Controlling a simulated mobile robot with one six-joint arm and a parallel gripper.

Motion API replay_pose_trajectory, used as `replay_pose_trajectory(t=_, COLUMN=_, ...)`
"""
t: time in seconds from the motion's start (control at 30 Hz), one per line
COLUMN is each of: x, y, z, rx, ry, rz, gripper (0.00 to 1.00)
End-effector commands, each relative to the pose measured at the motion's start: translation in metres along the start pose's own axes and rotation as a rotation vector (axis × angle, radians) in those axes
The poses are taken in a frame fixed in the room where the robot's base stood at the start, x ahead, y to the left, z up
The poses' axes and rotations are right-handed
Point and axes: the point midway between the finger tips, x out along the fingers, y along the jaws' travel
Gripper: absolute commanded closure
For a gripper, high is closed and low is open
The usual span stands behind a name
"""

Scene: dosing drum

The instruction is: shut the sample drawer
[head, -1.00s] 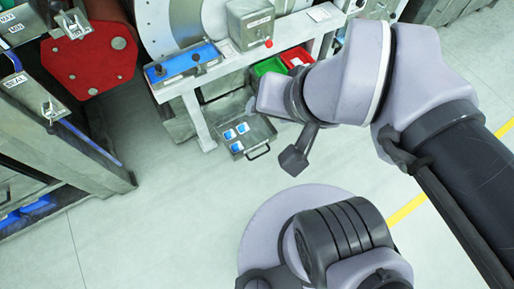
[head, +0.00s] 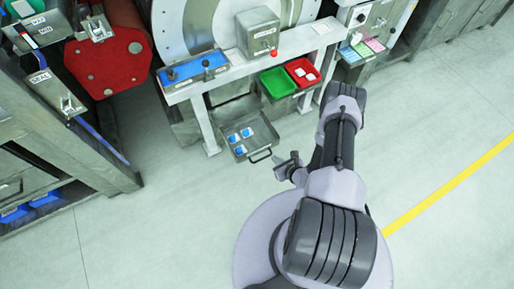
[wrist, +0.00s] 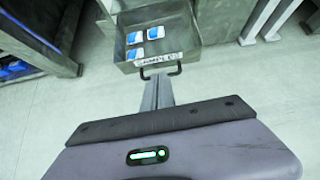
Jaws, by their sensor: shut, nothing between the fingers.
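The sample drawer (head: 264,133) is a grey metal tray pulled out low under the machine bench. It holds several blue-and-white packs and has a dark bar handle (head: 261,156) on its front. My gripper (head: 280,170) is shut and empty, in front of the drawer and a little right of the handle in the head view. In the wrist view the drawer (wrist: 186,30) is at the top middle, with a label on its front wall. The closed fingers (wrist: 159,80) point at the handle (wrist: 160,71) there; I cannot tell whether they touch it.
A green bin (head: 277,83) and a red bin (head: 303,73) sit under the bench to the right. A bench leg (head: 207,130) stands left of the drawer. A grey cabinet (head: 95,165) is at the left. The floor (head: 180,215) in front is clear.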

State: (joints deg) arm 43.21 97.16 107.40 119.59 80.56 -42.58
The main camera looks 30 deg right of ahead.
Motion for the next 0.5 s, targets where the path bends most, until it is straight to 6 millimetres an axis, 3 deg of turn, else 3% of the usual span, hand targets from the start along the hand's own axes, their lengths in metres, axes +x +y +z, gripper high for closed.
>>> replay_pose_trajectory(t=0.03, x=-0.001, y=0.0, z=-0.015, rx=0.022, ry=0.019, rz=-0.02, gripper=1.0)
replay_pose_trajectory(t=0.1, x=0.002, y=0.0, z=-0.025, rx=0.033, ry=0.031, rz=-0.036, gripper=1.0)
replay_pose_trajectory(t=0.27, x=0.029, y=0.0, z=-0.028, rx=0.029, ry=0.03, rz=-0.034, gripper=1.0)
replay_pose_trajectory(t=0.5, x=0.083, y=-0.001, z=-0.03, rx=0.03, ry=0.03, rz=-0.032, gripper=1.0)
